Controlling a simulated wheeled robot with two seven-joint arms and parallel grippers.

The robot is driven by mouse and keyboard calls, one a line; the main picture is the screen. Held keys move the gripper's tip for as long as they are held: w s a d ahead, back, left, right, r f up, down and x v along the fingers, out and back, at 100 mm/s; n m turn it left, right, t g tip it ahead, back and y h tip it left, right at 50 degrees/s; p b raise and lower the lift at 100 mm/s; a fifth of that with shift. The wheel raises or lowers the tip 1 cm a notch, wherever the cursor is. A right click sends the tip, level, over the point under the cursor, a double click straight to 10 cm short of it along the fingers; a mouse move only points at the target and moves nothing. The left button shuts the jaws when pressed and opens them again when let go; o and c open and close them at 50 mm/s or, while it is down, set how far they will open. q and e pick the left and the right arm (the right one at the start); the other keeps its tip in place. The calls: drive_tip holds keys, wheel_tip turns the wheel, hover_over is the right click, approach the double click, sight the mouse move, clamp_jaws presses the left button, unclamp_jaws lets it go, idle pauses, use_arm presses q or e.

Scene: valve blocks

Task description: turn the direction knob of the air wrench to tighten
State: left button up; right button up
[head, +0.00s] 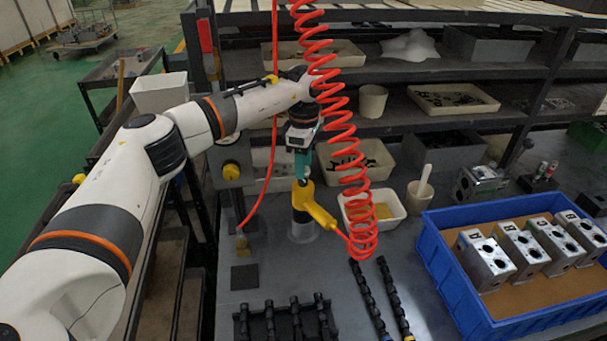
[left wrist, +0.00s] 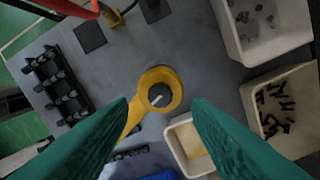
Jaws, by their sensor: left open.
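The yellow air wrench (head: 318,212) stands in a clear cylindrical holder (head: 303,230) on the grey bench, below the coiled red hose. In the left wrist view the wrench (left wrist: 145,83) shows from above. Its dark round direction knob (left wrist: 160,95) carries a pale pointer line; I cannot read any marks around it. My left gripper (head: 303,175) points down just above the wrench head. The head view hides the knob. My right gripper is not in view.
The red coiled hose (head: 343,130) hangs close right of my left gripper. A blue crate (head: 440,265) with metal valve blocks stands at right. A black rack (head: 285,325) lies in front.

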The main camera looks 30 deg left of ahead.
use_arm(q)
wheel_tip(320, 180, up, 8)
drive_tip(key=b, duration=0.1)
drive_tip(key=shift+r, duration=0.25)
drive_tip(key=shift+f, duration=0.15)
